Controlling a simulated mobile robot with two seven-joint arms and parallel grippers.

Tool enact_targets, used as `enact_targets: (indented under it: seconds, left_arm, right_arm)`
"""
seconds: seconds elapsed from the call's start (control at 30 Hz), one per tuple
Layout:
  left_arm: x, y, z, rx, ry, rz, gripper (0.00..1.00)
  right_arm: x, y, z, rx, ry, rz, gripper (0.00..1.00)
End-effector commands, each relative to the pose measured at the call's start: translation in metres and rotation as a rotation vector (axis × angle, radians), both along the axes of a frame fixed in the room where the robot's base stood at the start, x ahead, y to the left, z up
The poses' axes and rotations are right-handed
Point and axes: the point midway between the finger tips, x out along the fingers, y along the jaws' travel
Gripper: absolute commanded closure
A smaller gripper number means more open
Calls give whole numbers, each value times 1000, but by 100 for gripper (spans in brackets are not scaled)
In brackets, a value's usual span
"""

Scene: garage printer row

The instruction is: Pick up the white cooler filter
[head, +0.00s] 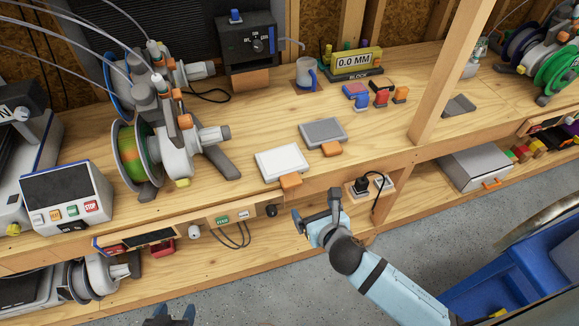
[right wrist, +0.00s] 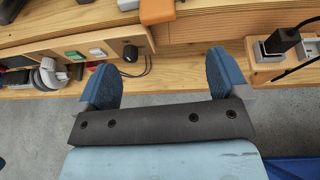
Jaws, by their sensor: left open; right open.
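The white cooler filter (head: 281,162) is a flat white panel with an orange tab (head: 290,182). It lies on the wooden bench top near its front edge. My right gripper (head: 315,209) is open and empty, in front of the bench edge, to the lower right of the filter and apart from it. In the right wrist view its two blue fingers (right wrist: 162,82) are spread with nothing between them, and an orange tab (right wrist: 157,11) shows at the top edge. My left gripper (head: 171,314) is open at the bottom edge, only its fingertips showing.
A similar grey filter (head: 323,131) with an orange tab lies just behind the white one. A spool machine (head: 165,140) stands to the left. A wooden post (head: 446,75) rises at the right. A socket box (head: 370,187) with a black plug is under the bench edge.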

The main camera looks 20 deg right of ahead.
Motion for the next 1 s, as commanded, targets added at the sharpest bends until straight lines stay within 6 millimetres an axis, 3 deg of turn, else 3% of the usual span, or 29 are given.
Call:
enact_targets:
  seconds: [0.3,1.0]
  left_arm:
    - [1,2,1,5,-3,0,41]
    - [1,1,3,2,-1,-2,41]
  right_arm:
    - [56,6,-22,2,-1,-2,6]
    - [120,15,-53,6,1,-1,6]
